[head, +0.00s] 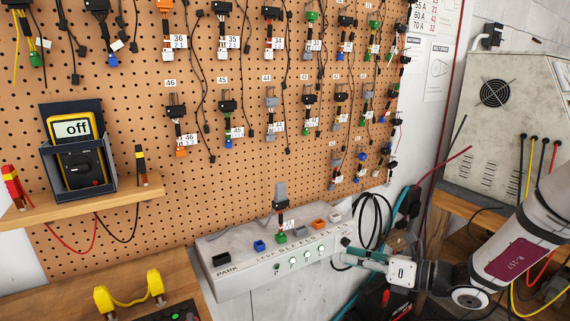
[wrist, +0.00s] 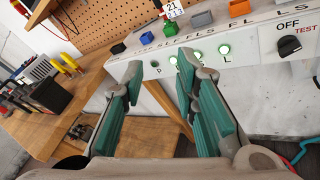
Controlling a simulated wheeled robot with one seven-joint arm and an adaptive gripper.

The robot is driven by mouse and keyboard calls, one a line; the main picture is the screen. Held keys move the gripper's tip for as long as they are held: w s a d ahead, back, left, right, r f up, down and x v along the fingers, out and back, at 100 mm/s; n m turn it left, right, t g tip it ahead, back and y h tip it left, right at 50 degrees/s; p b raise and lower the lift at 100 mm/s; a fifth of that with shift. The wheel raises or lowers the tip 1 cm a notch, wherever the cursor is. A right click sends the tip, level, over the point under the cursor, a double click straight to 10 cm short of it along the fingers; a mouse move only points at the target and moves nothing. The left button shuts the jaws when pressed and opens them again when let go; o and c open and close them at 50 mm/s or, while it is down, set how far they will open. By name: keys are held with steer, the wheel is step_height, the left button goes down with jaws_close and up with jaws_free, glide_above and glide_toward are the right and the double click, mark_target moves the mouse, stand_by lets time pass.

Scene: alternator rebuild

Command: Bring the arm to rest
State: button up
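My gripper (head: 352,254) is at the right end of the grey test console in the head view, with my arm reaching in from the right. In the wrist view my gripper (wrist: 163,78) has its two teal-padded fingers apart and nothing between them. The grey test console (head: 225,278) lies beyond the fingertips, and its front also shows in the wrist view (wrist: 262,70). A connector with a numbered tag (head: 281,208) stands in the console's green socket (head: 281,238). I cannot tell the exact gap between the fingers and the console.
A pegboard (head: 130,85) with several tagged connectors hangs behind. A shelf (head: 85,202) holds a multimeter (head: 75,145) reading "off". A workbench (head: 165,275) is at lower left. A metal cabinet (head: 510,125) and loose cables (head: 370,215) are at right.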

steer(key=s+a+r+n+g+h+p, duration=0.15)
steer(key=s+a+r+n+g, duration=0.3)
steer(key=s+n, duration=0.45)
steer(key=s+a+r+n+g+h+p, duration=0.1)
steer(key=s+a+r+n+g+h, duration=0.25)
steer(key=s+r+n, duration=0.4)
steer(key=s+d+r+n+t+h+p, duration=0.1)
steer(key=s+d+r+n+h, duration=0.3)
steer(key=s+n, duration=0.3)
steer(key=s+d+r+n+t+h+p, duration=0.2)
steer(key=s+d+r+n+h, duration=0.2)
steer(key=s, duration=0.6)
steer(key=d+n, duration=0.2)
steer(key=n, duration=0.1)
steer(key=shift+s+d+r+h, duration=0.15)
steer(key=shift+s+r+h, duration=0.05)
steer(key=shift+r+h, duration=0.1)
